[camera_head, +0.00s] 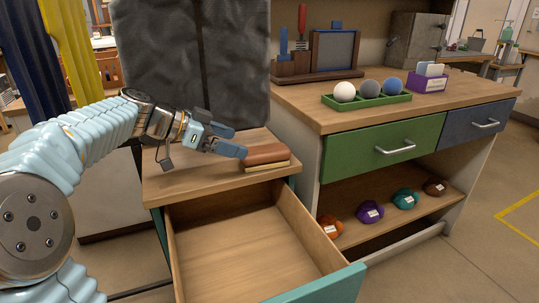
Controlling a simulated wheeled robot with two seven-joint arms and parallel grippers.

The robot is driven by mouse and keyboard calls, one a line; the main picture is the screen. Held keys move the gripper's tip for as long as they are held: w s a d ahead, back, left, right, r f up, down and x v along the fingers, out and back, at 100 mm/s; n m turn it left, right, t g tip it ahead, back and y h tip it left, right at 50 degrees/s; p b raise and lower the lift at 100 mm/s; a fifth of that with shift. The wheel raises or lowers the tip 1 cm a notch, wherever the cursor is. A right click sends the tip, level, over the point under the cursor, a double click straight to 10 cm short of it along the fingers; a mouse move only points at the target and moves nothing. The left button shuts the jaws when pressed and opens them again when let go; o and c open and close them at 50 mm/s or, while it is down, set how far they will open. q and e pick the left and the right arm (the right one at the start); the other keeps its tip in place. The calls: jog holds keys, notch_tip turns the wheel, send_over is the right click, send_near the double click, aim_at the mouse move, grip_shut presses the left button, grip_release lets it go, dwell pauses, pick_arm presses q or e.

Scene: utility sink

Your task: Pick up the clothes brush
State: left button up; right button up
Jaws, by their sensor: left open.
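The clothes brush (266,155) lies on top of the small wooden cabinet (180,185). It has a reddish-brown back and a paler layer below. My left gripper (243,146) comes in from the left, open, with its fingertips at the brush's left end. I cannot tell whether a finger touches the brush. Part of the brush's left end is hidden by the gripper. My right gripper is not in view.
An empty drawer (245,250) stands pulled out below the brush. To the right, a workbench (300,105) carries a green tray (367,104) with three balls and a purple box (427,82). A dark grey panel (190,60) rises behind the cabinet.

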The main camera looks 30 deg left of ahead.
aim_at(263, 149)
pick_arm(q)
jog(key=x, duration=0.3)
jog(key=shift+w+d, duration=0.1)
jog(key=p+x, duration=0.1)
jog(key=x, duration=0.3)
jog(key=shift+w+d, duration=0.1)
jog(key=shift+w, duration=0.3)
jog(key=shift+w+d+f, duration=0.15)
jog(key=shift+w, duration=0.05)
jog(key=c, duration=1.1)
jog(key=shift+c, duration=0.2)
